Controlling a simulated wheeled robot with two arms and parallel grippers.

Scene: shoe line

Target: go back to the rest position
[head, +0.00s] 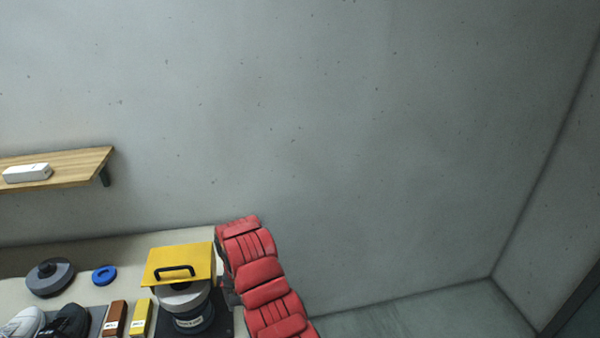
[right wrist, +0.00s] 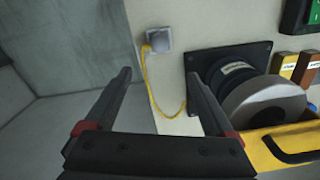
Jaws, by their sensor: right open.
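My right gripper (right wrist: 160,80) is open in the right wrist view, with nothing between its two dark fingers. Behind the fingers are grey wall and floor and the pale table side. One finger overlaps the edge of a black base plate (right wrist: 228,56) in the picture. In the head view my red arm rises at the table's right end, beside the yellow plate (head: 188,257) with a black handle. The right gripper cannot be made out there. My left gripper is in neither view.
A labelled dark cylinder (head: 192,316) stands under the yellow plate. A brown block (head: 115,316), yellow block (head: 140,317), grey disc (head: 49,279), blue ring (head: 104,275) and shoes (head: 66,322) share the table. A shelf (head: 85,166) holds a white box (head: 27,173). Floor at right is clear.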

